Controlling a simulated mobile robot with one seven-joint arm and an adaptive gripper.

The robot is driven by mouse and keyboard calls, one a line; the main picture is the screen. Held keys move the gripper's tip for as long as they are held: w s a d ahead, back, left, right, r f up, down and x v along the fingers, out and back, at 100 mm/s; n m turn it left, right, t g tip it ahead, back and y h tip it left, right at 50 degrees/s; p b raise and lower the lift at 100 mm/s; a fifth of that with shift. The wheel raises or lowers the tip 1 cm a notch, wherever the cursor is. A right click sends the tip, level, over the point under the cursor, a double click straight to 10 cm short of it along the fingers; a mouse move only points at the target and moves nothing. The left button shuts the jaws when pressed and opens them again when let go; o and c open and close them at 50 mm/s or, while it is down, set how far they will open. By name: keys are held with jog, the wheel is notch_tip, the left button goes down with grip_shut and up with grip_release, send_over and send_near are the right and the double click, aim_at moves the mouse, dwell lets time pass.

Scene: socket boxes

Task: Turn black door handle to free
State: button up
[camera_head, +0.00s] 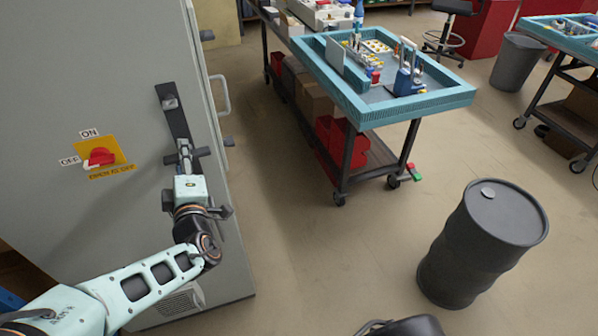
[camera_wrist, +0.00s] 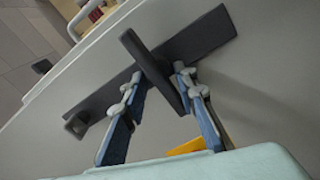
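The black door handle shows in the wrist view as a long dark plate (camera_wrist: 205,35) with a lever (camera_wrist: 152,62) standing out across it. In the head view the handle plate (camera_head: 178,122) runs down the grey cabinet door, and its lower part is partly hidden by my gripper (camera_head: 186,150). In the wrist view the two fingers of my gripper (camera_wrist: 160,82) stand on either side of the lever. A gap shows between the left finger and the lever. The right finger is close to the lever; I cannot tell if it touches.
A red rotary switch (camera_head: 100,157) on a yellow plate sits on the cabinet door (camera_head: 80,60), left of my gripper. A black drum (camera_head: 485,245) stands at the lower right. A teal-topped workbench (camera_head: 440,100) stands at the back. The floor between is clear.

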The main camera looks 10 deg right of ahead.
jog(key=m, duration=0.4)
jog(key=m+b, duration=0.1)
jog(key=m, duration=0.2)
jog(key=shift+d+r, duration=0.2)
jog(key=shift+r, duration=0.05)
jog(key=m, duration=0.3)
jog(key=shift+w+d+r+m, duration=0.1)
jog(key=shift+d+m, duration=0.05)
jog(key=shift+m, duration=0.25)
jog(key=m, duration=0.3)
jog(key=shift+d+b, duration=0.15)
jog(key=shift+b, duration=0.25)
jog(key=b+v, duration=0.1)
jog(key=v, duration=1)
jog(key=shift+w+d+f+m+g+h+p, duration=0.85)
jog(key=shift+w+d+f+m+g+h, duration=0.7)
jog(key=shift+d+f+g, duration=2.75)
jog(key=s+d+r+g, duration=0.1)
jog(key=s+d+r, duration=0.3)
jog(key=d+r, duration=0.2)
jog(key=s+d+r+g+y+p, duration=0.1)
jog(key=s+d+r, duration=0.4)
jog(key=d+r, duration=0.2)
jog(key=shift+d+r+n+g, duration=0.3)
jog(key=shift+r+n+g, duration=0.1)
jog(key=shift+r, duration=0.95)
